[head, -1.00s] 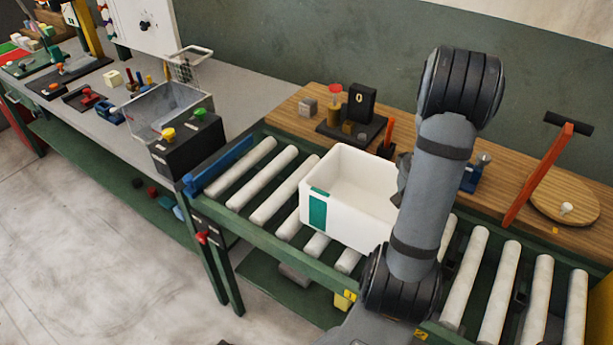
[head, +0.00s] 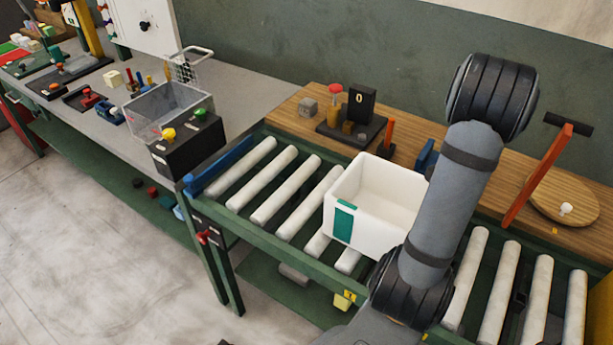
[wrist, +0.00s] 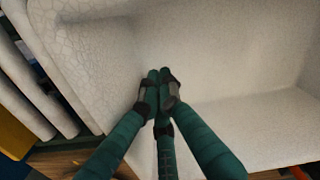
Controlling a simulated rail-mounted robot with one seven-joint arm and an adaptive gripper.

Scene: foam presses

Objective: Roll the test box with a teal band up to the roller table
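The white open-topped test box (head: 385,231) with a teal band (head: 344,221) on its near-left side sits on the rollers of the green-framed roller table (head: 251,229). Its right end is hidden behind my arm. My gripper is hidden in the head view. In the wrist view its green fingers (wrist: 160,80) are drawn together, with their tips over the box's pale wall (wrist: 225,60). I see nothing between the fingertips. I cannot tell whether they touch the box.
Bare rollers (head: 240,171) lie left of the box, and more rollers (head: 500,280) lie right of my arm. A blue bar (head: 219,167) crosses the left end. A wooden shelf (head: 290,113) with instruments runs behind.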

